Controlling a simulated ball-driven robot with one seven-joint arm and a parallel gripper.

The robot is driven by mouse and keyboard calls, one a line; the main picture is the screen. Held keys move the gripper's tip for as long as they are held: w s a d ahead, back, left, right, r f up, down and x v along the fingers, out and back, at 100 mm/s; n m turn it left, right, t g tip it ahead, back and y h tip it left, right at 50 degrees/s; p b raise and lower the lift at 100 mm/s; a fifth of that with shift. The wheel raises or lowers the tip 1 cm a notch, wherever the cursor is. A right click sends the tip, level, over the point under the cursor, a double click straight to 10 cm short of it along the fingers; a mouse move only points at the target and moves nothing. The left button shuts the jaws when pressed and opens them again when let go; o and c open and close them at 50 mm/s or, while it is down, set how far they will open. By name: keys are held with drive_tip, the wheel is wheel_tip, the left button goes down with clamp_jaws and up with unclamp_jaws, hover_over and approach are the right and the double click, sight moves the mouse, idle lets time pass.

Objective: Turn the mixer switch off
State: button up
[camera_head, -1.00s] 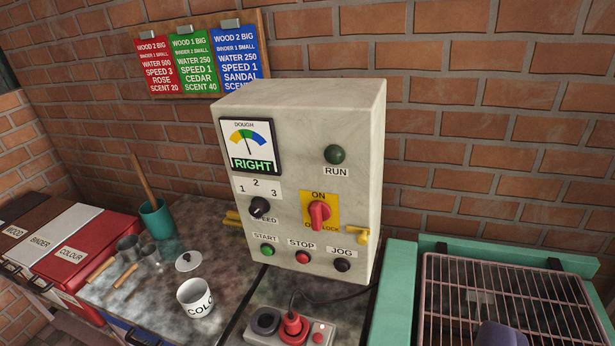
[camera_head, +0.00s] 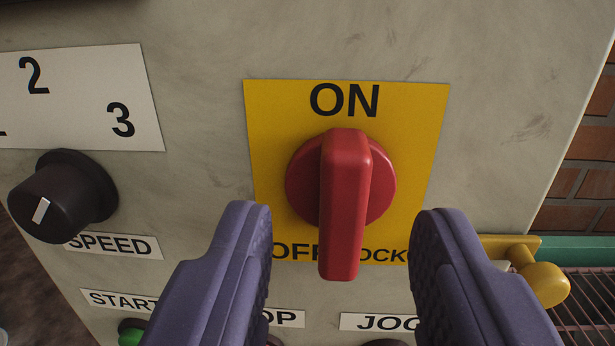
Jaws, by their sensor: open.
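The mixer switch (camera_head: 344,200) is a red rotary handle on a round red base, mounted on a yellow plate (camera_head: 420,120). The plate reads ON at the top and OFF, with partly covered lettering, at the bottom. The handle stands upright, its long end pointing down over the lower lettering. My gripper (camera_head: 340,225) is open, its two purple fingers on either side of the handle's lower part, with visible gaps at both sides. I cannot tell how far the fingertips are from the panel.
The grey panel (camera_head: 200,40) fills most of the view. A black speed knob (camera_head: 62,196) sits at left, and a green start button (camera_head: 131,330) is at lower left. A yellow knob (camera_head: 544,284) sticks out at right, near the rack (camera_head: 590,310).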

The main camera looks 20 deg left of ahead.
sight(323, 210)
drive_tip(key=x, duration=0.4)
drive_tip(key=shift+r, duration=0.1)
clamp_jaws()
drive_tip(key=shift+n+b, duration=0.3)
drive_tip(key=shift+b, duration=0.3)
drive_tip(key=n+b, duration=0.2)
drive_tip(key=b, duration=0.1)
drive_tip(key=n+b, duration=0.1)
drive_tip(key=shift+s+a+f+n, duration=0.1)
drive_tip(key=shift+a+f+n, duration=0.2)
drive_tip(key=shift+n, duration=0.1)
drive_tip(key=n+b, duration=0.4)
drive_tip(key=b, duration=0.1)
drive_tip(key=shift+s+a+f+n, duration=0.1)
drive_tip(key=shift+a+f+n, duration=0.05)
drive_tip(key=shift+a+n, duration=0.15)
drive_tip(key=n+b, duration=0.1)
drive_tip(key=n, duration=0.1)
drive_tip(key=n+b, duration=0.2)
drive_tip(key=shift+a+f, duration=0.1)
drive_tip(key=shift+f, duration=0.1)
drive_tip(key=shift+f+n+b, duration=0.15)
drive_tip(key=shift+n+b, duration=0.6)
drive_tip(key=shift+n, duration=0.5)
drive_tip(key=shift+f+n+b, duration=0.1)
drive_tip(key=shift+n+b, duration=0.65)
drive_tip(key=shift+n, duration=0.5)
